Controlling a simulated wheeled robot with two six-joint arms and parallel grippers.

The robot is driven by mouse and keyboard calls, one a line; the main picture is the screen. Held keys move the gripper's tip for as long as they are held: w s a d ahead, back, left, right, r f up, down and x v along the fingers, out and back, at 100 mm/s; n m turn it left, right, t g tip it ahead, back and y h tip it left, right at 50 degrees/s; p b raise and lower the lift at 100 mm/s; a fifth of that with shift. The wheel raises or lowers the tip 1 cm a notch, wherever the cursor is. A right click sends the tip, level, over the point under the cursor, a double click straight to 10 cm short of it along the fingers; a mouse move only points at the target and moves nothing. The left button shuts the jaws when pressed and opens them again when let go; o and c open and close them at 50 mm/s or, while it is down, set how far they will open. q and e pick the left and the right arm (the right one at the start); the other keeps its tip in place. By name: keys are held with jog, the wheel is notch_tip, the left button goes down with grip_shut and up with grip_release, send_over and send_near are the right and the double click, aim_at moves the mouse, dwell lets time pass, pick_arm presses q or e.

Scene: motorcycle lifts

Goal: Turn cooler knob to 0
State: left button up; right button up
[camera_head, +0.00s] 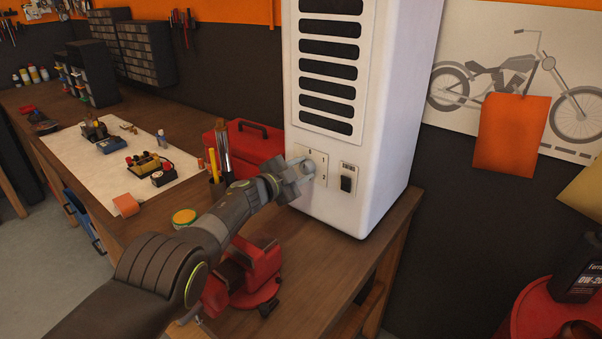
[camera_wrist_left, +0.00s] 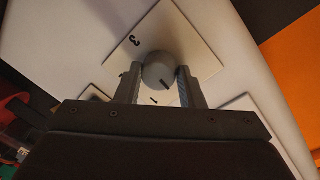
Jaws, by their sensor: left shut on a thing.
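The cooler (camera_head: 375,115) is a tall white box with dark vent slots, standing on the wooden bench. Its grey round knob (camera_wrist_left: 158,70) sits on a pale dial plate (camera_wrist_left: 193,45) with printed numbers. In the wrist view a dark pointer line on the knob points down and slightly right, near a small mark like a 1; another number, like a 3, is at upper left. My left gripper (camera_head: 303,172) reaches the plate and is shut on the knob, one finger on each side. In the head view the gripper mostly hides the knob. My right gripper is not in view.
A black switch (camera_head: 346,184) is on the cooler just right of the dial. A red vise (camera_head: 250,272) is below my left arm. A red toolbox (camera_head: 246,143) and a pen holder (camera_head: 220,165) stand left of the cooler.

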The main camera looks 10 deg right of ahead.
pick_arm(q)
jog(key=shift+n, duration=0.4)
jog(key=o, duration=1)
